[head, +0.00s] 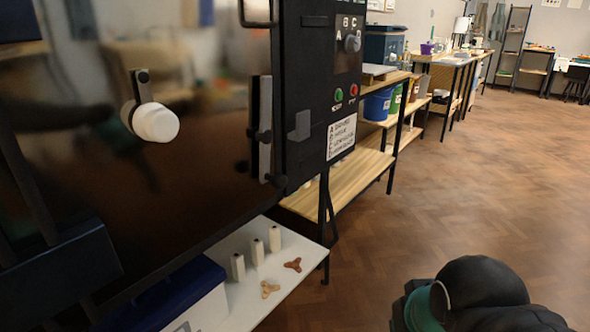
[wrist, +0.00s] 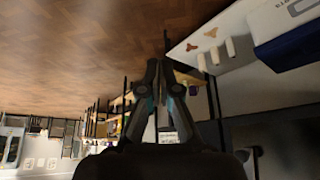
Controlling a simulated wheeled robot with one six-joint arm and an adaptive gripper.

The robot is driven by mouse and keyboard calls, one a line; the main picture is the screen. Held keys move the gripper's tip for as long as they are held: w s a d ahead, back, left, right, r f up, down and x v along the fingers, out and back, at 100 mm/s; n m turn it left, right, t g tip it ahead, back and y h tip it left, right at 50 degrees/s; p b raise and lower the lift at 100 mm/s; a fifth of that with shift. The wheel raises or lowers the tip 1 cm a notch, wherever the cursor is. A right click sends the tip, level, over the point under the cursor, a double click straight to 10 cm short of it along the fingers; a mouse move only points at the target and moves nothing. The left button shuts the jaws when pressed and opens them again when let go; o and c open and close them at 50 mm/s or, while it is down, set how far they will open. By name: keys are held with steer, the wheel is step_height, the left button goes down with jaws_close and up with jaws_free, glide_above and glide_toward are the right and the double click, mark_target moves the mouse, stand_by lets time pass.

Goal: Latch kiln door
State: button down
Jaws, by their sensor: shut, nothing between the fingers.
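The kiln door (head: 190,195) is a large dark glossy panel filling the left of the head view, with a white round plug (head: 155,122) on it. I cannot tell whether the door sits flush. My gripper (wrist: 158,66) shows in the wrist view with its fingers together and empty, away from the latch.
A control box (head: 335,75) with a knob and buttons is right of the door. Below, a white shelf (head: 300,258) holds white posts, brown three-armed pieces and a blue-lidded box (head: 180,295). Wooden shelving (head: 350,182) runs behind. The wood floor (head: 470,205) to the right is clear.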

steer(key=w+a+r+g+y+b, duration=0.15)
steer(key=w+r+y, duration=0.25)
steer(key=w, duration=0.4)
steer(key=w+a+r+n+g+y+b, duration=0.1)
steer(key=w+a+r+g+y, duration=0.2)
steer(key=w, duration=0.5)
steer(key=w+a+r+y+b, duration=0.1)
steer(key=w+a+r+y, duration=0.25)
steer(key=w+r, duration=0.3)
steer(key=w+d+r+n+g+y+b, duration=0.1)
steer(key=w+d+y, duration=0.3)
steer(key=w, duration=0.4)
steer(key=shift+d+r+n+y, duration=0.15)
steer(key=shift+r+n+y, duration=0.2)
steer(key=shift+r+n, duration=0.5)
steer(key=shift+w, duration=0.1)
steer(key=s+f+b+x, duration=0.1)
steer(key=s+x, duration=0.2)
steer(key=x, duration=1)
steer(key=shift+d, duration=0.15)
steer(key=shift+s+g, duration=0.15)
steer(key=shift+g, duration=0.2)
